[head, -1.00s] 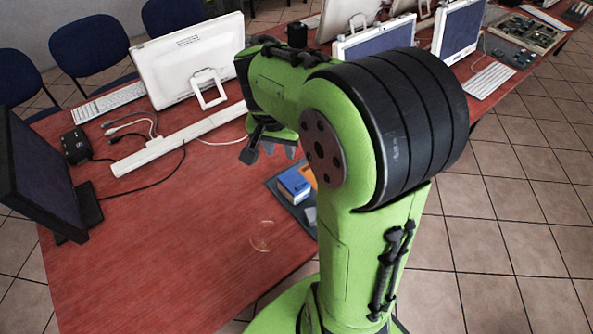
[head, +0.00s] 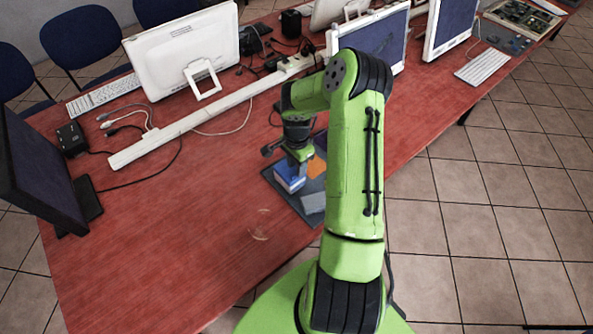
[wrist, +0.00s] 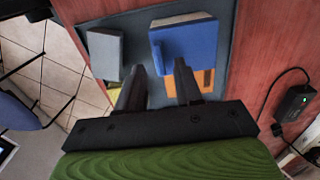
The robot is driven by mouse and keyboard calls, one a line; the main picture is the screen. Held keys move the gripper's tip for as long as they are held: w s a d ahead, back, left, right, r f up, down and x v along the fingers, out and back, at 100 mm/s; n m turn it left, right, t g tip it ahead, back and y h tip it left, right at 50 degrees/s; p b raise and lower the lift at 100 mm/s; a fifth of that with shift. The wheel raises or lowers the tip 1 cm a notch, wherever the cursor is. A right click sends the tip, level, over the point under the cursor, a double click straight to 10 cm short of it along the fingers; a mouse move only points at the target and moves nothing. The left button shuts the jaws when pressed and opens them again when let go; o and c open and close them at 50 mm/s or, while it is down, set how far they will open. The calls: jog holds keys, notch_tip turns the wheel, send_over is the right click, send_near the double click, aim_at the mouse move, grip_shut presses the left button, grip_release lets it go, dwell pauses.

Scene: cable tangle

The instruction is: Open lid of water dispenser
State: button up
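No water dispenser or lid shows in either view. My gripper (head: 298,162) hangs over a dark grey mat (head: 302,209) on the red table, just above a blue box (head: 289,178). In the wrist view my gripper (wrist: 158,68) has its two dark fingers apart, with nothing between them. The blue box (wrist: 185,46) lies beyond the fingertips, toward the right finger. A small grey box (wrist: 105,53) is to their left. An orange piece (wrist: 205,79) lies partly behind the right finger. Whether the fingers touch anything cannot be told.
A white cable channel (head: 170,132) runs along the table, with loose cables around it. A white monitor (head: 184,50) stands at the back and a dark monitor (head: 38,160) at the left edge. A black power adapter (wrist: 292,104) lies near the mat. The table's front left area is clear.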

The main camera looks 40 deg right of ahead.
jog(key=shift+f, duration=1.5)
grip_shut()
